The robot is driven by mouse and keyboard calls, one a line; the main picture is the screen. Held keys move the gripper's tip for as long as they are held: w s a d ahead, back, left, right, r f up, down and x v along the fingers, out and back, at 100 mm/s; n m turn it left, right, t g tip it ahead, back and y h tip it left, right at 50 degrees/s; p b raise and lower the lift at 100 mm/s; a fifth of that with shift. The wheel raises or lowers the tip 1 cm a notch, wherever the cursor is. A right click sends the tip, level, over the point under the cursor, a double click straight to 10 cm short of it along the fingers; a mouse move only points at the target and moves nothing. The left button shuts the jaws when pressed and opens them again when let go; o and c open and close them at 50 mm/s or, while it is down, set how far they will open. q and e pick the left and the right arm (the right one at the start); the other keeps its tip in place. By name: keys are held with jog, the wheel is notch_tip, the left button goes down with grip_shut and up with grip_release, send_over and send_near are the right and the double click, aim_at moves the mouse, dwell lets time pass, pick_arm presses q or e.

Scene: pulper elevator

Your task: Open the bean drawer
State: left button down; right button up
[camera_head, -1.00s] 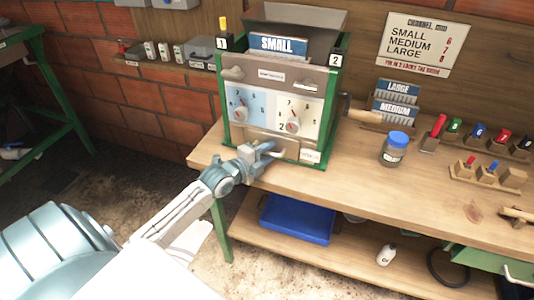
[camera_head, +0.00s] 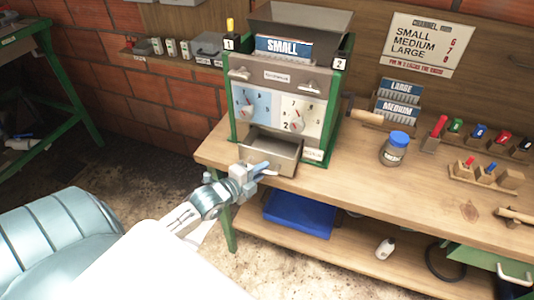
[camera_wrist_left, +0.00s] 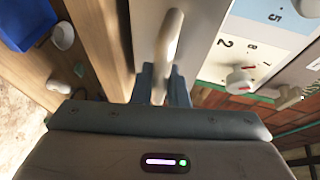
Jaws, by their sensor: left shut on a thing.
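The bean drawer (camera_head: 283,151) is at the bottom of the green-framed pulper (camera_head: 284,92) and stands pulled out, its inside showing from above. My left gripper (camera_head: 266,170) is at the drawer's front, shut on the drawer handle. In the left wrist view the pale handle bar (camera_wrist_left: 168,52) runs up from between the two fingers of the left gripper (camera_wrist_left: 161,85). The gripper hides part of the handle in the head view. My right gripper is not in view.
The wooden bench (camera_head: 350,170) carries a blue-lidded jar (camera_head: 395,149), LARGE and MEDIUM card holders (camera_head: 396,101) and coloured-handled tools at the right. A blue tray (camera_head: 299,215) sits on the shelf below. The space in front of the drawer is free.

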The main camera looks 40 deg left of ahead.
pick_arm(q)
jog(key=shift+s+d, duration=0.15)
jog(key=shift+s, duration=0.4)
jog(key=c, duration=1.4)
grip_release()
jog(key=shift+c, duration=0.2)
jog(key=p+v, duration=1)
jog(key=p, duration=0.4)
jog(key=shift+s, duration=0.35)
